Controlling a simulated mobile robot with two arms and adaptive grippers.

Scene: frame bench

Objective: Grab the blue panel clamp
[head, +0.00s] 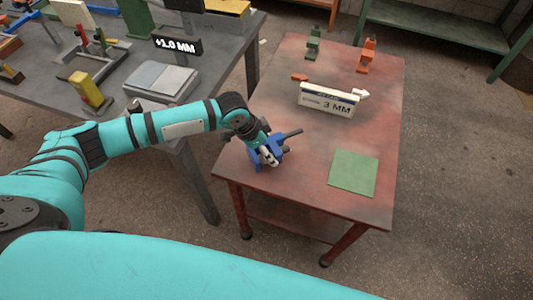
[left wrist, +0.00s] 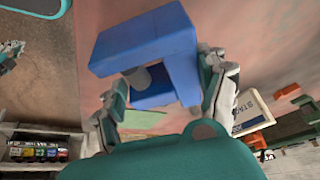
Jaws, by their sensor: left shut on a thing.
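The blue panel clamp (head: 265,153) is at the near left corner of the red table (head: 350,85) in the head view. It is a C-shaped blue block with a grey screw, and it shows large in the left wrist view (left wrist: 150,45). My left gripper (head: 268,150) is shut on the clamp, with one finger on each side of it in the left wrist view (left wrist: 165,95). I cannot tell whether the clamp touches the tabletop. My right gripper is not in view.
A white sign reading 3 MM (head: 327,100) stands mid-table. A green square mat (head: 354,173) lies at the near right. A green clamp (head: 313,43) and an orange clamp (head: 367,55) stand at the far edge. A grey bench (head: 215,50) with tools is at the left.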

